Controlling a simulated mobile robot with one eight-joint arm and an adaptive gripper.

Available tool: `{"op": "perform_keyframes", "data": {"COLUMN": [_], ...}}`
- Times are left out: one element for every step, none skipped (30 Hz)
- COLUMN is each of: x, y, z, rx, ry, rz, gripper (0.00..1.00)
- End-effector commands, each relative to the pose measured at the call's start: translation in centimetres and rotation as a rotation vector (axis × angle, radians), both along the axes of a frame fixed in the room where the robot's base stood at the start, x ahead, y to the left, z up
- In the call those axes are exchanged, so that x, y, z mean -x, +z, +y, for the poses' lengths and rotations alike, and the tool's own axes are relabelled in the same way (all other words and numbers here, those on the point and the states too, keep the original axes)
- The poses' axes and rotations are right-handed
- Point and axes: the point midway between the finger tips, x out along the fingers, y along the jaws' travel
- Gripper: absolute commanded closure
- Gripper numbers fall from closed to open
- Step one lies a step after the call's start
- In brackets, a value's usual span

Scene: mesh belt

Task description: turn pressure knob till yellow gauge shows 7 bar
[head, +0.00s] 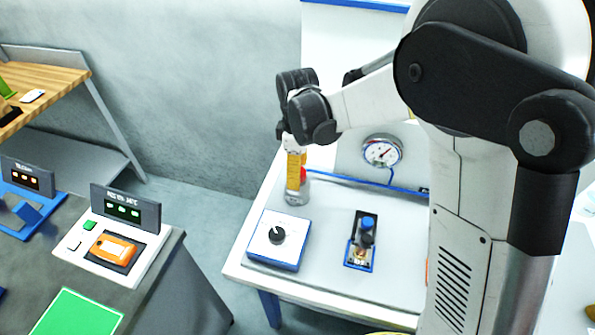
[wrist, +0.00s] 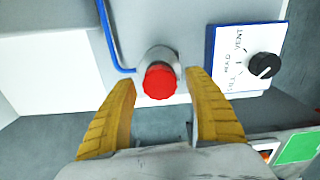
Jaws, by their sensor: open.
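My gripper (head: 296,160) points down over the white table, with its yellow fingers open. In the wrist view, the fingertips (wrist: 159,77) stand on either side of a red round cap on a grey metal cylinder (wrist: 157,54). Gaps show beside the cap; I cannot tell its depth between the fingers. A black knob (head: 277,235) sits on a white and blue box (head: 263,258), marked VENT, HOLD and FILL in the wrist view (wrist: 264,65). A round gauge (head: 382,151) with a white face stands behind; its reading is too small to tell. No gauge looks clearly yellow.
A small fitting with a blue cap (head: 368,221) stands right of the knob box. A blue hose (head: 350,182) runs along the table's back. A dark bench (head: 160,275) with an orange device (head: 112,250) is at left. My arm hides the table's right side.

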Motion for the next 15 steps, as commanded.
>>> {"op": "perform_keyframes", "data": {"x": [0.00, 0.00, 0.00, 0.00, 0.00, 0.00, 0.00, 0.00, 0.00, 0.00, 0.00, 0.00, 0.00, 0.00, 0.00], "y": [0.01, 0.02, 0.02, 0.02, 0.02, 0.02, 0.03, 0.03, 0.03, 0.03, 0.03, 0.02, 0.02, 0.02, 0.02], "z": [0.00, 0.00, 0.00, 0.00, -0.01, 0.00, 0.00, 0.00, 0.00, 0.00, 0.00, -0.01, -0.01, -0.01, -0.01], "rx": [0.000, 0.000, 0.000, 0.000, 0.000, 0.000, 0.000, 0.000, 0.000, 0.000, 0.000, 0.000, 0.000, 0.000, 0.000], "ry": [0.000, 0.000, 0.000, 0.000, 0.000, 0.000, 0.000, 0.000, -0.001, -0.002, -0.003, -0.007, -0.012, -0.017, -0.026], "rz": [0.000, 0.000, 0.000, 0.000, 0.000, 0.000, 0.000, 0.000, 0.000, 0.000, 0.000, 0.000, 0.000, 0.000, 0.000], "gripper": [0.46, 0.55, 0.68, 0.77, 0.86, 0.94, 0.94, 0.94, 0.94, 0.94, 0.94, 0.94, 0.94, 0.94, 0.94]}}
